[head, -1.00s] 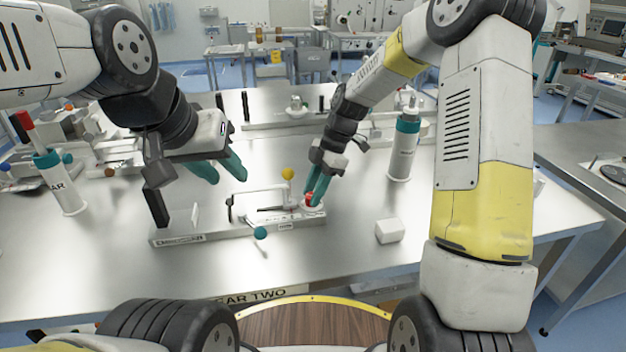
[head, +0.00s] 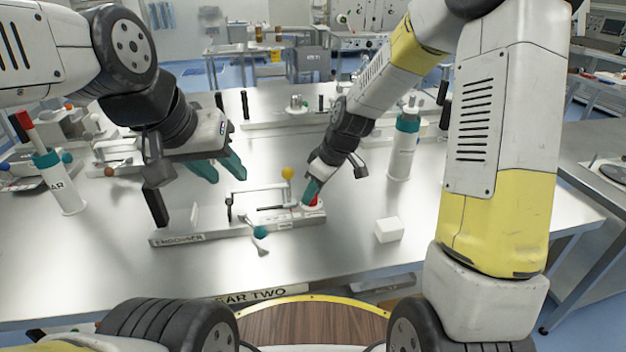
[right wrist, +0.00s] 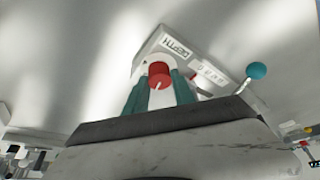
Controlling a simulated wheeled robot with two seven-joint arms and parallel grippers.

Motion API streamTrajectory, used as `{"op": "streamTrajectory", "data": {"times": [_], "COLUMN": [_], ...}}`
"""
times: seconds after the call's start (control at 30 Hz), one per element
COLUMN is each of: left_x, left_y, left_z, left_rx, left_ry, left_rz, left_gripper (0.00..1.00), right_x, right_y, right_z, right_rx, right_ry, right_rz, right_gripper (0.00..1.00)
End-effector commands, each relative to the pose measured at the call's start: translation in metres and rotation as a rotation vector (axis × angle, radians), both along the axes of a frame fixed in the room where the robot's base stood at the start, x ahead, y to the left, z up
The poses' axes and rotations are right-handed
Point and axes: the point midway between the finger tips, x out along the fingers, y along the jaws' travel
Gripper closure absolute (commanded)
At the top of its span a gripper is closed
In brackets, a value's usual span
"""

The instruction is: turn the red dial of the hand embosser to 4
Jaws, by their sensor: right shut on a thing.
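The hand embosser (head: 235,226) is a long light-grey base with a label, a black upright handle (head: 155,207), a yellow ball and a teal ball (head: 260,232). Its red dial (head: 314,201) sits at the right end, partly hidden by my right gripper (head: 311,190). In the right wrist view, the red dial (right wrist: 159,74) has a white line on its face, and the teal fingers (right wrist: 158,90) are shut on its sides. Its scale numbers cannot be read. My left gripper (head: 220,169) is open and empty, behind and above the embosser.
A white block (head: 389,230) lies right of the embosser. A white bottle with a teal collar (head: 403,150) stands behind it, and another bottle (head: 60,180) stands at the left. More devices stand along the back. The front middle of the table (head: 330,255) is mostly clear.

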Motion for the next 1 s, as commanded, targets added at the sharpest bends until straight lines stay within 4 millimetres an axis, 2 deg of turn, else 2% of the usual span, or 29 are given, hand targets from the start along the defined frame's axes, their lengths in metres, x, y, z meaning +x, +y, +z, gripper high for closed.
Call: {"op": "streamTrajectory", "data": {"times": [0.7, 1.0], "left_x": [0.0000, 0.0000], "left_y": [0.0000, 0.0000], "left_z": [0.0000, 0.0000], "left_rx": [0.000, 0.000], "left_ry": [0.000, 0.000], "left_rz": [0.000, 0.000], "left_gripper": [0.64, 0.64], "right_x": [-0.0028, -0.0023], "right_y": [0.0053, 0.0051], "right_z": [0.0005, 0.0004], "right_rx": [-0.002, -0.001], "right_ry": [-0.003, -0.002], "right_rz": [-0.662, -0.877], "right_gripper": [1.00, 1.00]}}
